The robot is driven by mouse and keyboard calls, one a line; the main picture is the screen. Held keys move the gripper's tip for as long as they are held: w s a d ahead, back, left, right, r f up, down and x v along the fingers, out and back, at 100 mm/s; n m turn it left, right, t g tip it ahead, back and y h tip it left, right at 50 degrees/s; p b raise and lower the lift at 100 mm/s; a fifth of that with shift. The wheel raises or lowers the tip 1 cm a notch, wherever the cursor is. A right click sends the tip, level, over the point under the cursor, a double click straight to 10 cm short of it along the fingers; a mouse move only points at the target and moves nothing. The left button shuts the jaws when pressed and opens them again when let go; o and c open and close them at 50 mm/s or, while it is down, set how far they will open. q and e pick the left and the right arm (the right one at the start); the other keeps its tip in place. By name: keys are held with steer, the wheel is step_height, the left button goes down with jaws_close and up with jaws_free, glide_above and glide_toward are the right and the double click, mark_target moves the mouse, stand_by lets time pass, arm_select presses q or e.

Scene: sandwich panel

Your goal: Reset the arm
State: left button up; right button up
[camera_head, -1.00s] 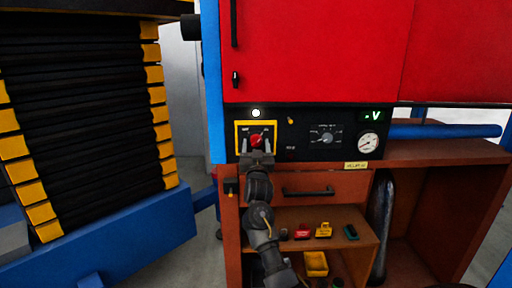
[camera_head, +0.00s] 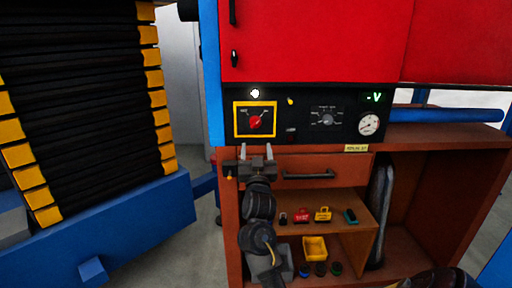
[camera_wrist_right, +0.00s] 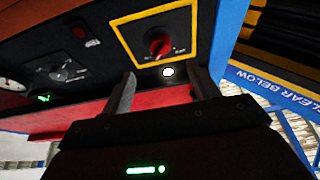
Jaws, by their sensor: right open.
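My right gripper (camera_head: 257,151) is in the lower middle of the head view, just below the black control panel (camera_head: 345,133). Its two fingers point up and are apart, with nothing between them. The red knob (camera_head: 256,122) sits inside a yellow square frame above the fingertips, clear of them. In the right wrist view the open fingers (camera_wrist_right: 164,86) stand apart below the red knob (camera_wrist_right: 159,45), with a white round light (camera_wrist_right: 168,72) between them in the picture. My left gripper is not in view.
The panel also holds a grey dial (camera_head: 327,118), a gauge (camera_head: 368,124) and a green display (camera_head: 374,97). A blue lift platform (camera_head: 110,232) stands at left.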

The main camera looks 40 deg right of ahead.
stand_by(0.6)
